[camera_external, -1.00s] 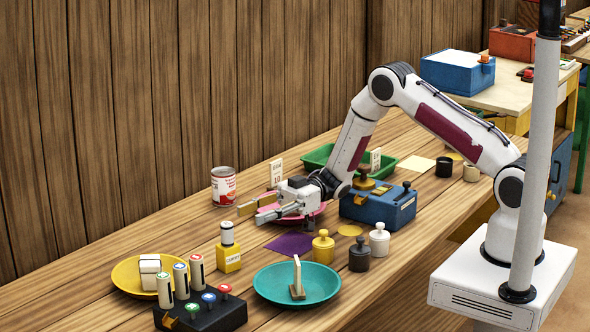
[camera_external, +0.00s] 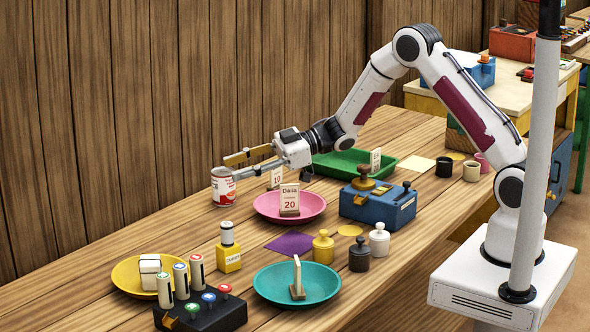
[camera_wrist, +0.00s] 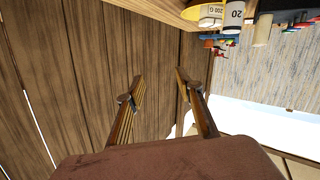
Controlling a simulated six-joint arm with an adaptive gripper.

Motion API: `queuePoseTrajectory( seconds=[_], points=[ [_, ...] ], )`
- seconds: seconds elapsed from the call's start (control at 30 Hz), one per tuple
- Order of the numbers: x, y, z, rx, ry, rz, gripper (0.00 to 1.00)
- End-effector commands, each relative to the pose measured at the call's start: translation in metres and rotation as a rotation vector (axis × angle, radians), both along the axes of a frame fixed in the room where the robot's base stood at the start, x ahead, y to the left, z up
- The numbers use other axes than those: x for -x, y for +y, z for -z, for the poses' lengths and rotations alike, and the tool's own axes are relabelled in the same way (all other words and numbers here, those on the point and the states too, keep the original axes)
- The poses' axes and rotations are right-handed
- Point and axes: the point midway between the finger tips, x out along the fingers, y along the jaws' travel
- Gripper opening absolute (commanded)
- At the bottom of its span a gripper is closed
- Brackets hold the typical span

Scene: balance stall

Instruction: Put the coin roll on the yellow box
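I cannot tell for sure which thing is the coin roll. Several white cylinders with coloured tops, one of them at the front (camera_external: 165,290), stand by a black button box. My gripper (camera_external: 236,167) is open and empty above the table, pointing left, with its fingers near the upper part of a red-and-white can (camera_external: 223,188). In the wrist view my gripper (camera_wrist: 158,88) shows both fingers apart, with only wooden boards between them.
A yellow plate (camera_external: 126,280) holds white blocks. A teal plate (camera_external: 270,291) and a pink plate (camera_external: 310,212) hold upright cards. A blue box (camera_external: 378,206), small weights and a green tray (camera_external: 345,162) stand further right. The plank wall (camera_external: 120,110) rises behind the table.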

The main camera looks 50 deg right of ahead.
Motion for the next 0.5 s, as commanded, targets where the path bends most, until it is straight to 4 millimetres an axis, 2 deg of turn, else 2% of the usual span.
queuePoseTrajectory(
  seconds=[0.03,0.27,0.5],
  points=[
    [-0.004,-0.006,-0.012,0.020,-0.011,0.037,0.36],
    [-0.018,-0.040,-0.053,0.111,-0.025,0.219,0.36],
    [-0.015,-0.080,-0.093,0.187,-0.016,0.403,0.36]
  ],
)
